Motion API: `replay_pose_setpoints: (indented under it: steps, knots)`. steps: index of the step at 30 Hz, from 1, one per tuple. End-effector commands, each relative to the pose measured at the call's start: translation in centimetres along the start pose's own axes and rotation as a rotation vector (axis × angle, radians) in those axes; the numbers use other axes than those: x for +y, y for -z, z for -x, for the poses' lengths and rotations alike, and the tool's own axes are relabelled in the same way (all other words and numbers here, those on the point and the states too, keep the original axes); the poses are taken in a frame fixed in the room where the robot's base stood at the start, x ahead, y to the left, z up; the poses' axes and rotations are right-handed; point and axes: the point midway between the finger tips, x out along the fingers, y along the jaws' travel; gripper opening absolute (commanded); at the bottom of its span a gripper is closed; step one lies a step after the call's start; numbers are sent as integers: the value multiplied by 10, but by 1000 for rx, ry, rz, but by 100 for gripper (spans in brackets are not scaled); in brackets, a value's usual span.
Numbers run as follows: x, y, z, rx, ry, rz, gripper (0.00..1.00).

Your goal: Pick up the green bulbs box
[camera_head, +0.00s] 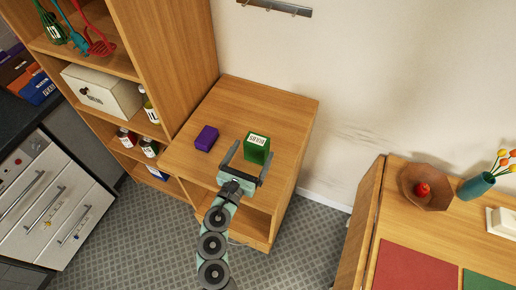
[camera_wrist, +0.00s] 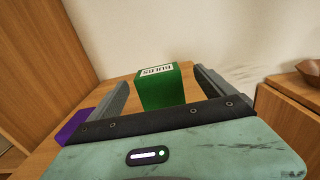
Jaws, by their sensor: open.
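The green bulbs box (camera_head: 257,151) stands upright on top of a wooden cabinet (camera_head: 262,102), with a white label reading BULBS on its top. It also shows in the wrist view (camera_wrist: 166,92), beyond the palm and between the two fingers. My gripper (camera_head: 249,159) is open and empty, its fingers reaching toward the box on either side. I cannot tell whether either finger touches it. In the wrist view my gripper (camera_wrist: 166,84) hides the lower front of the box.
A purple box (camera_head: 206,138) lies on the cabinet left of the green box. A tall wooden shelf (camera_head: 180,60) rises at the left and a wall stands behind. A table with a wooden bowl (camera_head: 424,200) is at the right. The cabinet's back part is clear.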

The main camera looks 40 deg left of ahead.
Motion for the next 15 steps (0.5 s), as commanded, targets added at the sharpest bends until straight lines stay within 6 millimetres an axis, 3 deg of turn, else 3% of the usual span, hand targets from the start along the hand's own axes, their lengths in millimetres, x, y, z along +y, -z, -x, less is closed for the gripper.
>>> replay_pose_setpoints:
  steps: [15]
  knots:
    - [4, -5, -51, 0, 3, 0, 94]
